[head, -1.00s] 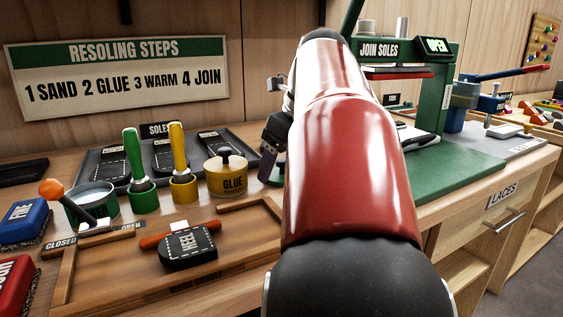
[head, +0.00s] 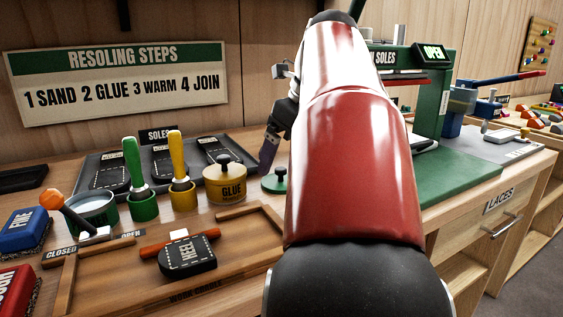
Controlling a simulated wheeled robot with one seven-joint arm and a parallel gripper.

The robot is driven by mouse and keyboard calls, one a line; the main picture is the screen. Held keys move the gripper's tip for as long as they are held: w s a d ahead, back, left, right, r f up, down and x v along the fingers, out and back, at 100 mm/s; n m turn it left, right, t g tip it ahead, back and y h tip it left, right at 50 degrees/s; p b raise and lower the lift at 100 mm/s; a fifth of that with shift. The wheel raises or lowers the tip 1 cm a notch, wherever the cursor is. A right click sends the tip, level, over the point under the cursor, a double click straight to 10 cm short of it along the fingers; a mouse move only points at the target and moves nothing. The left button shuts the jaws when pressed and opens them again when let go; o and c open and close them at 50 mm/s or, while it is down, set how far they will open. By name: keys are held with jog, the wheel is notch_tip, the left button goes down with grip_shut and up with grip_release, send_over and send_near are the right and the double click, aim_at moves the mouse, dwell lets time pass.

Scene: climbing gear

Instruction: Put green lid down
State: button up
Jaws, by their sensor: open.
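The green lid (head: 274,184) with its small knob lies on the wooden bench, right of the yellow glue pot (head: 225,184). It sits flat and looks free of my gripper. My gripper (head: 268,158) is above and slightly left of the lid, with a gap between them. It is open, and only part of it shows beside my red arm, which hides the rest.
An open pot (head: 95,212) stands at the left. A green brush (head: 136,165) and yellow brush (head: 178,160) stand in holders beside the glue pot. The soles tray (head: 85,170) is behind. The work cradle (head: 110,285) holds a heel piece (head: 187,256) in front.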

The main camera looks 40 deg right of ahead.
jog(key=s, duration=0.4)
jog(key=s+d, duration=0.1)
jog(key=s, duration=0.3)
jog(key=s+d+r, duration=0.1)
jog(key=s, duration=0.3)
jog(key=shift+s+b, duration=0.15)
jog(key=shift+b, duration=0.2)
